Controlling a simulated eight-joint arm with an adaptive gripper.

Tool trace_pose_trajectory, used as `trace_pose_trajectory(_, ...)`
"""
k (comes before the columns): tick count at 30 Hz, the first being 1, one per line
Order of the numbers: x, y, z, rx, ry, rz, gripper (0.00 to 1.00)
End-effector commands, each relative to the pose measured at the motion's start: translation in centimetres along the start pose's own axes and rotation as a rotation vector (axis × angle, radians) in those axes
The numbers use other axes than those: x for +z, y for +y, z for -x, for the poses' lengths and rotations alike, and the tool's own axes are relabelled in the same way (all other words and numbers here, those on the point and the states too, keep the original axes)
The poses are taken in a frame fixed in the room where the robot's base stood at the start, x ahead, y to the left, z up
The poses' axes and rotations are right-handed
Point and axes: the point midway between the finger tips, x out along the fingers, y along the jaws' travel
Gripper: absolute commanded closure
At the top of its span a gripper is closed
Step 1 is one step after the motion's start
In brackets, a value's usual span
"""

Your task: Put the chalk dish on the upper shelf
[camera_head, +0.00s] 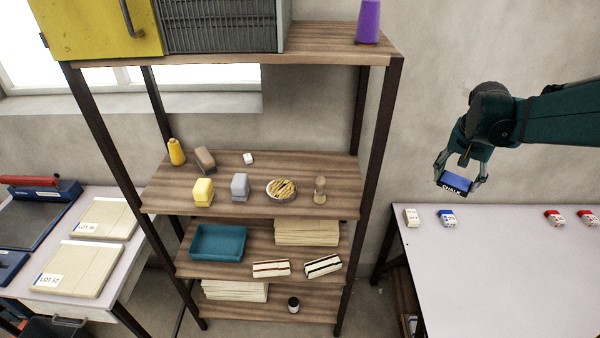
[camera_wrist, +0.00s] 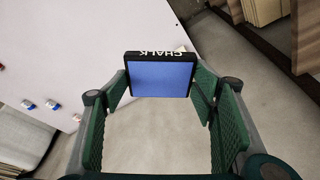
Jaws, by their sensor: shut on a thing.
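The chalk dish (camera_head: 455,183) is blue with a dark side lettered CHALK. My gripper (camera_head: 460,180) is shut on it, holding it in the air above the white table on the right. In the wrist view the dish (camera_wrist: 163,78) sits between the two green finger pads, its blue face toward the camera. The wooden shelf unit stands left of my gripper, apart from it.
The white table (camera_head: 490,270) has several small labelled erasers along its back edge. Lower shelf boards hold a teal tray (camera_head: 217,242), stacked sheets (camera_head: 306,232) and two striped blocks. Dark posts (camera_head: 375,150) frame the shelf. The top board has bare room left of the purple cone (camera_head: 368,22).

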Motion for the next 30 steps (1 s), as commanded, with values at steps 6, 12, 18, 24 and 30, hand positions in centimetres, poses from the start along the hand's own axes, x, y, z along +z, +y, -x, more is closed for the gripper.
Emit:
trace_pose_trajectory(6, 3.8, -2.8, 3.8, 0.017, -0.001, -0.059, 0.61)
trace_pose_trajectory(12, 7.3, -4.8, 6.9, 0.034, 0.000, -0.119, 0.61)
trace_pose_trajectory(18, 10.9, -6.4, 9.9, 0.050, 0.000, -0.180, 0.61)
trace_pose_trajectory(24, 14.6, -7.6, 12.8, 0.067, -0.001, -0.241, 0.61)
trace_pose_trajectory(30, 18.3, -8.3, 15.5, 0.085, -0.001, -0.302, 0.61)
